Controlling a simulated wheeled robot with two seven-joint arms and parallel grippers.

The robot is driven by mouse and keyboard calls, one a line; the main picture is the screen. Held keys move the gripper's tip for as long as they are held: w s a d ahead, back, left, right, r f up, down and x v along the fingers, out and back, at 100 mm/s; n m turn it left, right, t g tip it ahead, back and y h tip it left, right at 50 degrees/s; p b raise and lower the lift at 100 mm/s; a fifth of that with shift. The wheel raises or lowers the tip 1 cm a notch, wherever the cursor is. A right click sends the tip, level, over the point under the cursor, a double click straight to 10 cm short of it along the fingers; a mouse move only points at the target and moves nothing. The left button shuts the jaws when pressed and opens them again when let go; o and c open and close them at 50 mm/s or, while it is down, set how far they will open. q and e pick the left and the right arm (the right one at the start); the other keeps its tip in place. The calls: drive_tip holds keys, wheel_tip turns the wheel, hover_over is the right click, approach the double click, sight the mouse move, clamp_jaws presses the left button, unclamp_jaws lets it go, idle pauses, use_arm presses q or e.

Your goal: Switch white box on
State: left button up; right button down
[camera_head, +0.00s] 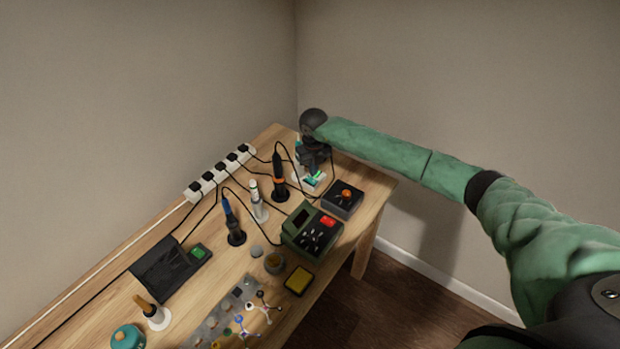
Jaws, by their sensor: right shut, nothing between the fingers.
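The white box (308,187) sits near the far right corner of the wooden table, mostly hidden under my right gripper. A green lit patch shows on it by the fingertips. My right gripper (313,174) points down at the top of the box, shut and empty. I cannot tell whether the fingertips touch the box. My right arm reaches in from the right in a green sleeve. My left gripper is not in view.
Close to the gripper stand an orange-and-black iron in a holder (279,182) and a black box with an orange knob (343,198). A wall closes the back.

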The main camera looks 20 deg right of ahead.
sight(313, 181)
drive_tip(key=shift+r+p, duration=0.45)
drive_tip(key=shift+r, duration=1.45)
